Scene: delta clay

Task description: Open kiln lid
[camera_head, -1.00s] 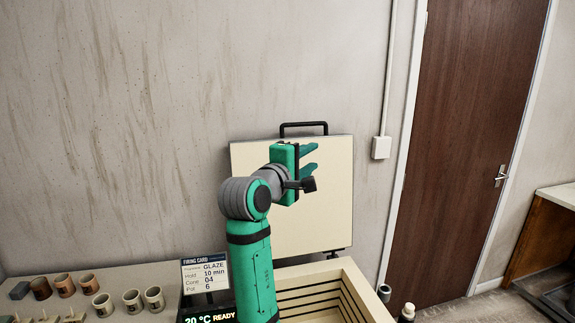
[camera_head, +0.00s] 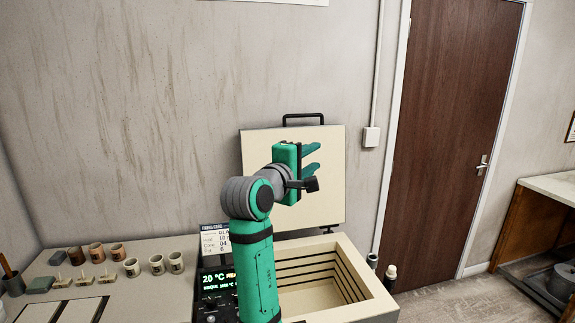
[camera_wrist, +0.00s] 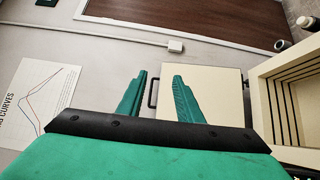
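The kiln lid (camera_head: 328,185) is a cream square panel standing upright against the wall behind the kiln, with a black handle (camera_head: 303,117) on its top edge. The kiln (camera_head: 372,283) is a cream box with its grooved inside open to view. My gripper (camera_head: 312,159) is in front of the lid, below the handle in the head view, with its two green fingers apart and nothing between them. In the wrist view the open fingers (camera_wrist: 158,95) show with the lid (camera_wrist: 210,88) and its handle (camera_wrist: 152,92) beyond; I cannot tell the exact gap.
A control panel (camera_head: 216,282) and a firing card (camera_head: 214,240) are left of the kiln. Several cups (camera_head: 157,264) stand on the worktop (camera_head: 190,250). A brown door (camera_head: 450,130) is to the right. A bottle (camera_head: 390,272) stands right of the kiln.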

